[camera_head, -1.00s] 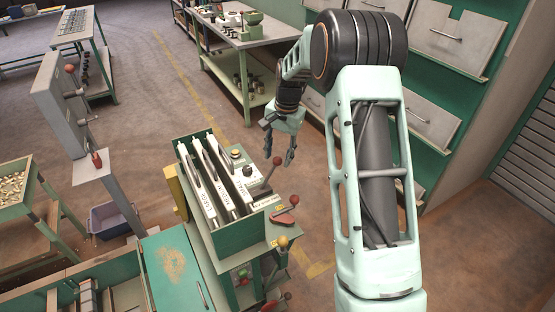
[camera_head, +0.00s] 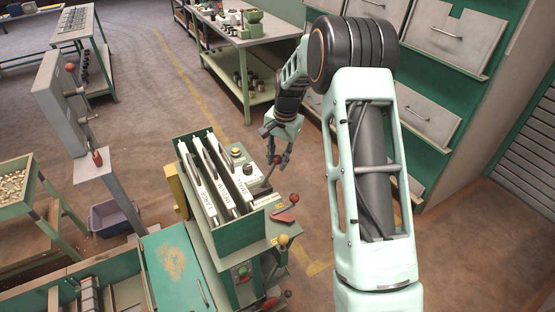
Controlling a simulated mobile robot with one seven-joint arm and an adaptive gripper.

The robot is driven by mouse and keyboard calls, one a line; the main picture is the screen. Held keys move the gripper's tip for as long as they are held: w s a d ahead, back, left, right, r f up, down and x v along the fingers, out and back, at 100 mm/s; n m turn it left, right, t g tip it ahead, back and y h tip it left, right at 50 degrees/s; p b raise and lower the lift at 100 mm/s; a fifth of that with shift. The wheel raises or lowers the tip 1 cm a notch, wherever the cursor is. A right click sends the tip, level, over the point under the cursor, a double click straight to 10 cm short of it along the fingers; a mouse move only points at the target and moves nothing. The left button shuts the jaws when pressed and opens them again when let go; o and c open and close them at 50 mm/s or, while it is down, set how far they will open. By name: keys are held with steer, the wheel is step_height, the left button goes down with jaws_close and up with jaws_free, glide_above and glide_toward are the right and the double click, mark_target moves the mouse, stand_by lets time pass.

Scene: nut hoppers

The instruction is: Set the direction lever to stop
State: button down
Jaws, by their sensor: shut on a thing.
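A lever with a dark red ball knob (camera_head: 277,160) rises from the right side of the green machine (camera_head: 240,236), tilted up and to the right. My gripper (camera_head: 278,160) points down at it and its fingers are shut on the knob, partly hiding it. I cannot read a label for this lever, so I cannot tell by writing whether it is the direction lever. A second lever with a red knob (camera_head: 294,198) sits nearer on the same machine, apart from my gripper. A yellow knob (camera_head: 283,239) is below that.
White labelled plates (camera_head: 224,176) stand in the machine's green box, left of my gripper. A green workbench (camera_head: 238,36) is behind. Grey drawers (camera_head: 428,112) line the right. A grey post with red levers (camera_head: 74,110) stands left. Floor is open right of the machine.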

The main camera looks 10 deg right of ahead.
stand_by(0.3)
steer(key=shift+s+a+r+t+h+b, duration=0.25)
steer(key=shift+a+h+b, duration=0.5)
steer(key=shift+a, duration=0.1)
steer(key=shift+s+a+r+t+h+b, duration=0.25)
steer(key=shift+a+r+t+h+b, duration=0.05)
steer(key=shift+a+h+b, duration=0.5)
steer(key=shift+s+a+r+t+h+b, duration=0.25)
steer(key=shift+a+h+b, duration=0.5)
steer(key=shift+a, duration=0.1)
steer(key=shift+s+a+r+b, duration=0.1)
steer(key=shift+s+a+b, duration=0.1)
steer(key=shift+a, duration=0.2)
steer(key=shift+s+a+r+b, duration=0.1)
steer(key=shift+a+b, duration=0.1)
steer(key=shift+a, duration=0.2)
steer(key=shift+f, duration=0.1)
steer(key=c, duration=1.7)
jaws_free()
steer(key=v, duration=1.2)
